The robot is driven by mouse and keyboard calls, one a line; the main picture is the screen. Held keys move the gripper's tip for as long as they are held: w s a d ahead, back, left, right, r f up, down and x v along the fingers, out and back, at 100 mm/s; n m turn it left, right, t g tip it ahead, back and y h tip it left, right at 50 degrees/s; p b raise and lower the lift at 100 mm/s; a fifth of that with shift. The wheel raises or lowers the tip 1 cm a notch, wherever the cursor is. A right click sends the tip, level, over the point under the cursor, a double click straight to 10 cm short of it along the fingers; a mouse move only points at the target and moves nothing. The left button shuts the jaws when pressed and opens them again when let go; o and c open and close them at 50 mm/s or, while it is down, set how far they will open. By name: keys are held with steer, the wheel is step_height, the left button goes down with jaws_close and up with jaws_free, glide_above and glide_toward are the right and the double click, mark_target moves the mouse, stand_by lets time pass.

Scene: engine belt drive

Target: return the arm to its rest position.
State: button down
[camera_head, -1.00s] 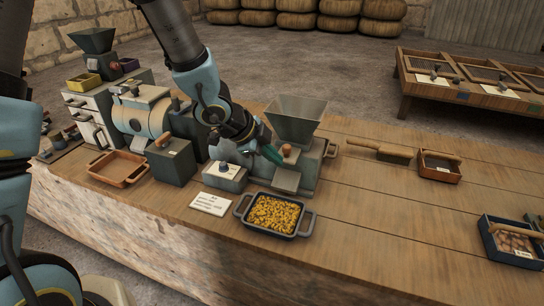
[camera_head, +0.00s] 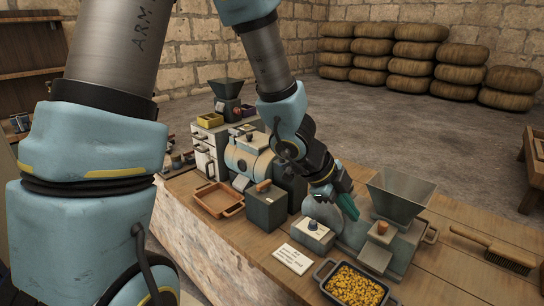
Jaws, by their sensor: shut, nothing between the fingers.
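My arm reaches from the upper left over the wooden workbench (camera_head: 205,245). My gripper (camera_head: 350,208) is shut and empty, with its teal fingertips pointing down and to the right. It is above the grey switch box (camera_head: 313,238) and just left of the grey hopper mill (camera_head: 400,205). I cannot tell whether the fingertips touch the mill's body behind them. The cylindrical machine (camera_head: 248,158) stands behind and left of the gripper, partly hidden by the arm.
A dark pan of yellow grain (camera_head: 352,287) and a white card (camera_head: 293,258) are at the bench's front. An empty wooden tray (camera_head: 218,201) lies left. A brush (camera_head: 497,247) lies right. Stacked sacks (camera_head: 410,62) stand by the wall. The floor behind is clear.

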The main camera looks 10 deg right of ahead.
steer(key=w+a+n+t+y, duration=0.45)
steer(key=w+a+n, duration=0.65)
steer(key=w+a, duration=0.3)
steer(key=s+a+r+n+g+y, duration=0.1)
steer(key=s+a+n, duration=0.1)
steer(key=a+n, duration=0.6)
steer(key=s+a+n+g+y+b, duration=0.1)
steer(key=s+a+n, duration=0.2)
steer(key=a+n, duration=0.5)
steer(key=a, duration=0.5)
steer(key=shift+s+a+r+y, duration=0.2)
steer(key=shift+s+r+y, duration=0.1)
steer(key=shift+r+y, duration=0.05)
